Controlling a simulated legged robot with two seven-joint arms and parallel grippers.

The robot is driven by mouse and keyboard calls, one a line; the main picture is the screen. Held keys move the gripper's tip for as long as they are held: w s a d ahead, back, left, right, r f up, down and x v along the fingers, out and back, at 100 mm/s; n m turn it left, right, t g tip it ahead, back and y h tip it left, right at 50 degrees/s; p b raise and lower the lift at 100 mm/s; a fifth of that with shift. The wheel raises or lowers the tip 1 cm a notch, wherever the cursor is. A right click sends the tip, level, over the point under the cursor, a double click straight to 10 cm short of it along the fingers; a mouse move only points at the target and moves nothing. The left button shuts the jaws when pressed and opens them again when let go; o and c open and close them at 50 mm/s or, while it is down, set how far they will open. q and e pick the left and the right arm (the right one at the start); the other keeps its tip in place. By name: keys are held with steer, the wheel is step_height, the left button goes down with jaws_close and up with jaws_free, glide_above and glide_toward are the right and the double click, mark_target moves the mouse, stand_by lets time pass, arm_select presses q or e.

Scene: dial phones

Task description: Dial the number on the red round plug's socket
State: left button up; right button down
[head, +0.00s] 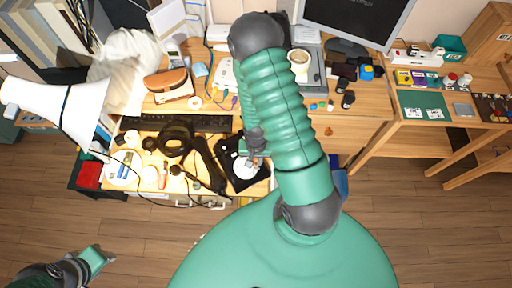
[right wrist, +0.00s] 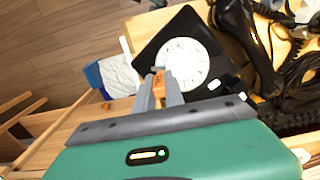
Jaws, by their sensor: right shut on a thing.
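A black dial phone (head: 232,178) with a pale round dial lies on the lower shelf of the desk. In the right wrist view the phone (right wrist: 160,46) shows its white dial (right wrist: 196,58) just beyond my fingers. My right gripper (right wrist: 160,82) is shut on a small orange piece (right wrist: 158,88), with its tips at the dial's near edge; I cannot tell whether they touch it. In the head view the right gripper (head: 255,161) is partly hidden by my arm. My left gripper (head: 98,258) is low at the left, away from the desk. I cannot make out a red round plug or socket number.
A black handset (head: 208,166) and cables lie left of the phone, with a keyboard (head: 165,123) behind. A white megaphone-like thing (head: 55,108) is at the left. The upper desk holds a monitor (head: 358,18), a mug (head: 299,62) and small items. Open floor lies in front.

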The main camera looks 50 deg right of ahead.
steer(key=w+a, duration=0.1)
steer(key=w+a+r+p, duration=0.1)
steer(key=w, duration=0.1)
steer(key=w+a+r+p, duration=0.1)
steer(key=w, duration=0.1)
steer(key=shift+a, duration=0.2)
steer(key=shift+w+a, duration=0.1)
steer(key=shift+w, duration=0.05)
steer(key=shift+w+d+f+b, duration=0.15)
steer(key=shift+d+f+b, duration=0.05)
steer(key=shift+f+b, duration=0.4)
steer(key=shift+w+f, duration=0.25)
steer(key=shift+f, duration=0.15)
stand_by(0.5)
steer(key=shift+d, duration=0.1)
